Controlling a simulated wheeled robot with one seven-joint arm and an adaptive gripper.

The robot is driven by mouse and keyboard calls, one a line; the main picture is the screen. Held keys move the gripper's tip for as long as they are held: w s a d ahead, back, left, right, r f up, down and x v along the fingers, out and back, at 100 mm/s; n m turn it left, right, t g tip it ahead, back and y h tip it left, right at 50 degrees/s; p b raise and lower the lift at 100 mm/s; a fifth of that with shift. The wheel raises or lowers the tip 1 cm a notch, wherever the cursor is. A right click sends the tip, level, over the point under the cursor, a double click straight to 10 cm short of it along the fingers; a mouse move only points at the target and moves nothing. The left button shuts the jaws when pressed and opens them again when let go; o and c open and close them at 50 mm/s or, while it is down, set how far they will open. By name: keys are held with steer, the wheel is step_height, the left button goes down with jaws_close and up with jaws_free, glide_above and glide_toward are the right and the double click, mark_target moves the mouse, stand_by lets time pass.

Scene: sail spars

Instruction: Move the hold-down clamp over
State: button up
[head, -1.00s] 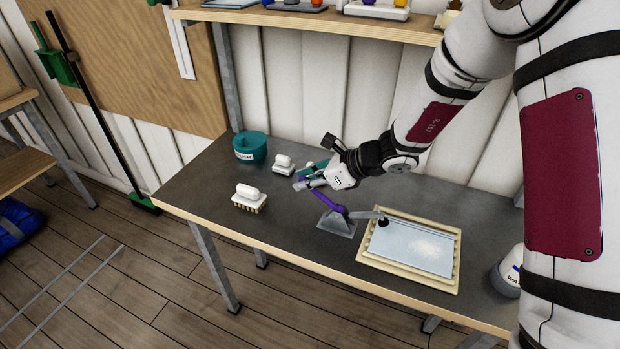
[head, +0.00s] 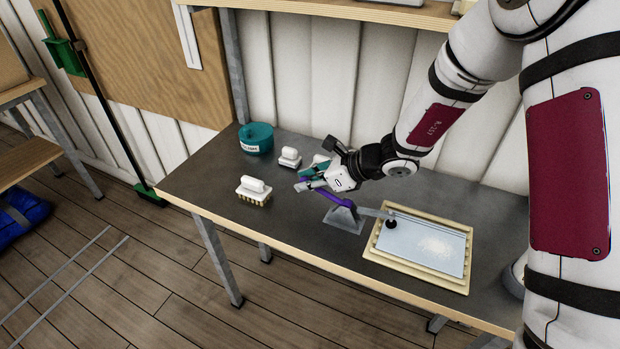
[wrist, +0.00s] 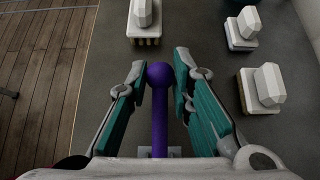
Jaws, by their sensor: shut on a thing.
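The hold-down clamp has a grey base (head: 343,219) on the dark bench, a purple lever (head: 345,202) and a grey arm (head: 374,213). I cannot tell whether the tip touches the sheet. My gripper (head: 306,184) is shut on the lever, which slants low to the left of the base. In the wrist view, the lever's purple ball end (wrist: 160,74) is between the teal-padded fingers of my gripper (wrist: 160,85).
A white-handled brush (head: 253,190) stands left of my gripper, and another (head: 290,157) behind it. The wrist view shows a third white-topped item (wrist: 265,88) close by on the right. A teal tub (head: 256,139) stands at the back left.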

steer(key=shift+f, duration=0.1)
steer(key=shift+w+a+f+b, duration=0.1)
steer(key=shift+a+f+b, duration=0.05)
steer(key=shift+f+b, duration=1.1)
steer(key=shift+f+p, duration=0.2)
steer(key=shift+p, duration=0.1)
steer(key=o, duration=0.9)
steer(key=shift+o, duration=0.2)
